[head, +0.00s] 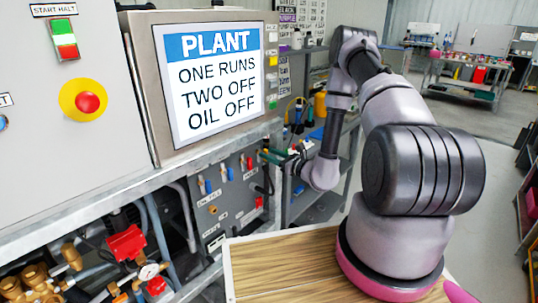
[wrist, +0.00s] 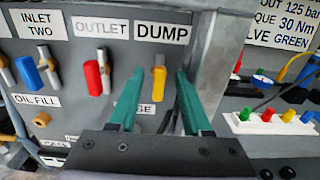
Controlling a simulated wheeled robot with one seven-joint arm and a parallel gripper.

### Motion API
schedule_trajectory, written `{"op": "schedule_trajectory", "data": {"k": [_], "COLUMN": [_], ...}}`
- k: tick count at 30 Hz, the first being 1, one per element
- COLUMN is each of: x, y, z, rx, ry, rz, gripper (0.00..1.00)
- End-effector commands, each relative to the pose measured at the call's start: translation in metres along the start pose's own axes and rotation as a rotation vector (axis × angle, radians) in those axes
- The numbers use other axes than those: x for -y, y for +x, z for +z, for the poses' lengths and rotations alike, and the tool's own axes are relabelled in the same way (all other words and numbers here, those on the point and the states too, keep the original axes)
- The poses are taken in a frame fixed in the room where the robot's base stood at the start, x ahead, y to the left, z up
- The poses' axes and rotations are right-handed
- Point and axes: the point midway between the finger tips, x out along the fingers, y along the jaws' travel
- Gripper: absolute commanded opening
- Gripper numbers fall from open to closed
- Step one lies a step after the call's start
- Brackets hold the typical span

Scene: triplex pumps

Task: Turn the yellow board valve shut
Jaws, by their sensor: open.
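The yellow board valve (wrist: 158,80) is an upright lever under the DUMP label in the wrist view. It stands in the gap between the two teal fingers of my gripper (wrist: 158,88). My gripper is open, with space on both sides of the lever, and I see no clear contact. The fingers point left toward the board there. A label below the lever is partly hidden by the left finger.
The red outlet valve (wrist: 93,78) is close to the left finger, with a blue valve (wrist: 32,75) farther left. A grey upright post (wrist: 214,60) stands close right of the right finger. A white strip with coloured knobs (wrist: 270,122) lies beyond it. A wooden top (head: 285,265) is below my arm.

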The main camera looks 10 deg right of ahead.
Motion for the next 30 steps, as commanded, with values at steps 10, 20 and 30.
{"op": "schedule_trajectory", "data": {"k": [10,20,30], "x": [-0.0001,-0.0001,0.001], "y": [0.0064,0.0061,0.006], "z": [0.0,-0.0001,-0.0002], "rx": [-0.001,-0.001,0.0], "ry": [0.001,0.001,0.084], "rz": [0.0,0.0,-0.001], "gripper": [0.49,0.0,0.0]}}
